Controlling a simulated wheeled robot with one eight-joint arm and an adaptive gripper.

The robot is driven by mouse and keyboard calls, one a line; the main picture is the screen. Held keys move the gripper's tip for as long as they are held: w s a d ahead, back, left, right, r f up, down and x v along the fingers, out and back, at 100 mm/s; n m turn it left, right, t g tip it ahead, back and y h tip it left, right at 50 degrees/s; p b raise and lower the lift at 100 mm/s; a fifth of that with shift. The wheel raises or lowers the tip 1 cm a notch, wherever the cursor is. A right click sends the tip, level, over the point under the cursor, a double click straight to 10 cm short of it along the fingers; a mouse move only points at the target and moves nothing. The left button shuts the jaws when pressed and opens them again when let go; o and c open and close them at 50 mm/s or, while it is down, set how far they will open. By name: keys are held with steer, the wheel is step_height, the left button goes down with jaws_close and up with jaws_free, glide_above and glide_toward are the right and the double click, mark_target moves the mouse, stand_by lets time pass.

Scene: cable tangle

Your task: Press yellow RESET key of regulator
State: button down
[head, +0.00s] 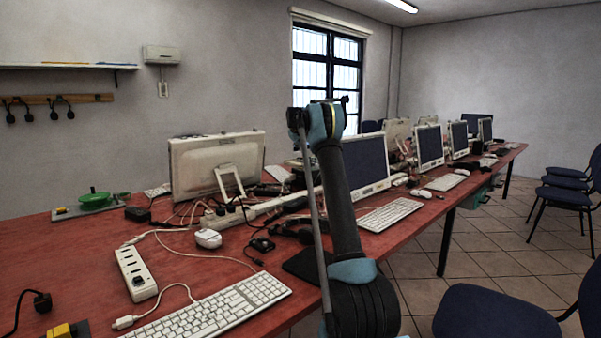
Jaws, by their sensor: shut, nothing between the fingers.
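I cannot make out a regulator or a labelled yellow RESET key for certain. A yellow block (60,330) on a dark base sits at the bottom left edge of the red table, cut off by the frame; I cannot tell what it is. A white power strip (137,272) lies on the table at the left, with a white cable running from its far end. My arm rises through the middle of the head view, blue and black, and hides part of the table behind it. My gripper is not visible.
The red table (75,275) holds a white keyboard (222,308), a white mouse (208,238), a monitor seen from behind (217,165) and tangled cables. A green round item (95,201) stands at the back left. Blue chairs (490,315) stand at the right. Table space at left is fairly clear.

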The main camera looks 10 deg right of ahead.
steer(key=shift+f, duration=4.15)
steer(key=shift+f, duration=0.1)
steer(key=shift+a+f, duration=0.1)
steer(key=shift+f, duration=0.1)
steer(key=shift+f, duration=0.45)
steer(key=shift+r, duration=0.85)
steer(key=shift+r, duration=2.5)
